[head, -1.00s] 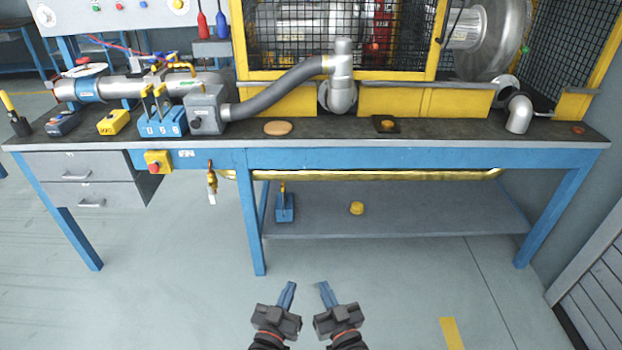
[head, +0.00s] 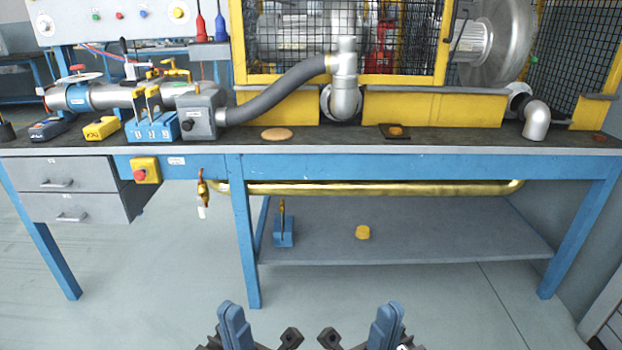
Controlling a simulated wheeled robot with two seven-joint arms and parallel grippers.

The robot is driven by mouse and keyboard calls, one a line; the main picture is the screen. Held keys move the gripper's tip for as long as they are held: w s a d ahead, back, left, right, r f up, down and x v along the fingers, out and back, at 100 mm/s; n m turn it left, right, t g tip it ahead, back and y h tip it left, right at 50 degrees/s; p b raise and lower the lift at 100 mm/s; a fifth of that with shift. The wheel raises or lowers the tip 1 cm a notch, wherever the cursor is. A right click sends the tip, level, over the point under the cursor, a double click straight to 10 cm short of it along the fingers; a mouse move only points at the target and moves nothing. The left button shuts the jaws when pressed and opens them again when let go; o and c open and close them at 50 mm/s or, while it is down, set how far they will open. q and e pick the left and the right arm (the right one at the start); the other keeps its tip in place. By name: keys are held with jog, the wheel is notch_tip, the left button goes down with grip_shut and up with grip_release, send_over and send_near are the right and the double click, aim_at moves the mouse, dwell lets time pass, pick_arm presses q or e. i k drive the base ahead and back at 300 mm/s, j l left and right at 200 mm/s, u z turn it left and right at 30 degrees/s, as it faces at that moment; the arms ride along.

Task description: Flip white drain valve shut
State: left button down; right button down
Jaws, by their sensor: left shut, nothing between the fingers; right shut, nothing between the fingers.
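The drain valve (head: 203,188) hangs at the left end of the brass pipe under the bench, just left of the blue front leg. It has a brass body, and a small white piece (head: 202,212) points downward below it. The exact lever position is too small to tell. My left gripper (head: 232,312) is at the bottom of the head view, shut and empty, its blue fingers pointing up in the picture. My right gripper (head: 390,312) is to its right, also shut and empty. Both are apart from the valve and bench.
The brass pipe (head: 380,188) runs under the blue bench edge (head: 420,165). A red stop button (head: 140,174) and drawers (head: 70,205) are left of the valve. The floor below the valve is clear.

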aim_at(201, 210)
jog(key=i+j+u, duration=0.5)
jog(key=l+u, duration=0.1)
jog(key=u, duration=0.3)
jog(key=k+l+u, duration=0.1)
jog(key=u, duration=0.65)
jog(key=k+l, duration=0.05)
